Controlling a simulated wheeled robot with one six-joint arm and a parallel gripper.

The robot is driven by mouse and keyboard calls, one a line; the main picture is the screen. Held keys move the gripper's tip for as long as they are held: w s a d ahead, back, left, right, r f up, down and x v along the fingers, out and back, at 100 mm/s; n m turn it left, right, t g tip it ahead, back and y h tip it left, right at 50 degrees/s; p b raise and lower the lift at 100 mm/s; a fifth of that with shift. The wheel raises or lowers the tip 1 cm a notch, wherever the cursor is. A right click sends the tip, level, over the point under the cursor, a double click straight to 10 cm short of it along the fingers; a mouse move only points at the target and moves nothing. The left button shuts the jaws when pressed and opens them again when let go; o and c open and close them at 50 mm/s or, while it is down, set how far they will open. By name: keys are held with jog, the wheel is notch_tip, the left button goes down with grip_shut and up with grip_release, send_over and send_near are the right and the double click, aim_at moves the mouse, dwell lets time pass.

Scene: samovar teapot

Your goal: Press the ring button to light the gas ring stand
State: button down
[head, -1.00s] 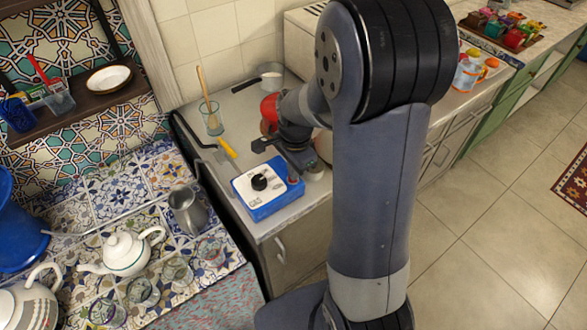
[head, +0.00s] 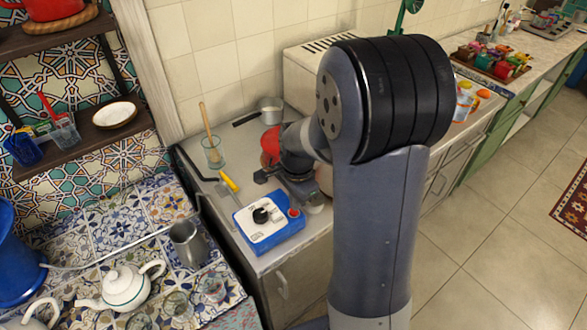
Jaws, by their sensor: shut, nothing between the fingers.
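A blue control box (head: 270,230) with a white top panel and a black knob (head: 262,215) stands on the grey counter. A small red button (head: 293,212) shows at its right end; I take it to be the ring button. My gripper (head: 299,188) is just behind the box, close to the red button and seen from above. Its fingers are small, dark and partly hidden by my wrist, and they look shut and empty. I cannot tell whether they touch the button. The gas ring stand is not clearly seen, and no flame shows.
A red vessel (head: 270,147) is partly behind my wrist. A metal jug (head: 188,243) and white teapot (head: 124,287) stand at left.

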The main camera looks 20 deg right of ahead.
notch_tip(320, 180, up, 11)
jog(key=b, duration=0.1)
jog(key=shift+r, duration=0.1)
dwell(0.6)
